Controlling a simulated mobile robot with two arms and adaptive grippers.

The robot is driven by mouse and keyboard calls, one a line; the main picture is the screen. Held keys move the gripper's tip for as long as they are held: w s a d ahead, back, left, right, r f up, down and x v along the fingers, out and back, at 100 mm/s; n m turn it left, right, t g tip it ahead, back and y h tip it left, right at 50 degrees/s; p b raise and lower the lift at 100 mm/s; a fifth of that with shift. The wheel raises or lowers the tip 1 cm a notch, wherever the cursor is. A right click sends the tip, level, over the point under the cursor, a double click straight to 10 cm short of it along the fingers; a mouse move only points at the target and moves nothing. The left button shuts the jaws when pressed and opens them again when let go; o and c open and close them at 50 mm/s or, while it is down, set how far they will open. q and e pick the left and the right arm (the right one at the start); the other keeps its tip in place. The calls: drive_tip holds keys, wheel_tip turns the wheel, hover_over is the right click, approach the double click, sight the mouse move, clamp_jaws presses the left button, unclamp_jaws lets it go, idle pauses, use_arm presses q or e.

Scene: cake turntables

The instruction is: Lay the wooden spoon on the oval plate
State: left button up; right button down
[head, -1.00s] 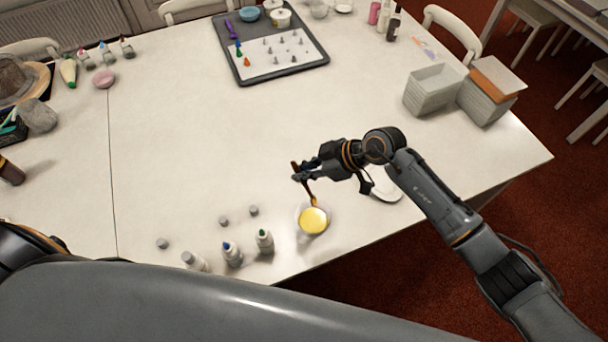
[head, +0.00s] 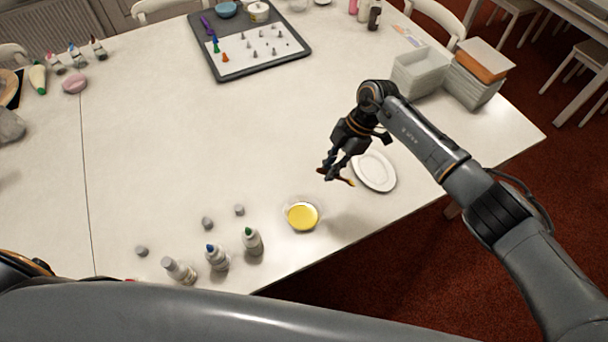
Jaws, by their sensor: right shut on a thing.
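The wooden spoon (head: 348,182) is a small brown stick with a yellowish end, held in my right gripper (head: 330,172). The gripper is shut on it, just left of the plate. The white oval plate (head: 374,171) lies on the table, empty where it shows. The spoon's yellowish end points right, close to the plate's left rim; I cannot tell its height above the table. A small bowl of yellow stuff (head: 302,216) stands to the lower left of the gripper. My left gripper is not in view.
Several bottles (head: 217,257) and small grey caps (head: 208,223) stand near the front edge. White containers (head: 420,72) stand at the right, and a dark tray (head: 297,51) with nozzles lies at the back. The middle of the table is clear.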

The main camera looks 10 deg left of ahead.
drive_tip(key=w+d+f+n+t+b, duration=0.2)
drive_tip(key=d+f+n+b, duration=0.2)
drive_tip(key=d+n, duration=0.2)
drive_tip(key=w+d+f+n+t+b, duration=0.2)
drive_tip(key=w+d+f+n+b, duration=0.1)
drive_tip(key=d+n, duration=0.3)
drive_tip(key=w+d+f+n+t+h+b, duration=0.1)
drive_tip(key=w+d+f+n+t+b, duration=0.1)
drive_tip(key=d+f+n+b, duration=0.2)
drive_tip(key=shift+w+d+f+n+b, duration=0.1)
drive_tip(key=shift+d+f+n+b, duration=0.1)
drive_tip(key=shift+d+n, duration=0.3)
drive_tip(key=shift+w+d+f+n+b, duration=0.15)
drive_tip(key=shift+d+n+b, duration=0.15)
drive_tip(key=shift+d, duration=0.45)
drive_tip(key=shift+w+d+f+n+b, duration=0.15)
drive_tip(key=shift+d+n, duration=0.25)
drive_tip(key=shift+d, duration=0.2)
drive_tip(key=shift+f+b, duration=1.25)
drive_tip(key=shift+f, duration=0.65)
drive_tip(key=shift+f+b, duration=0.6)
drive_tip(key=shift+f, duration=0.05)
drive_tip(key=c, duration=1.3)
unclamp_jaws()
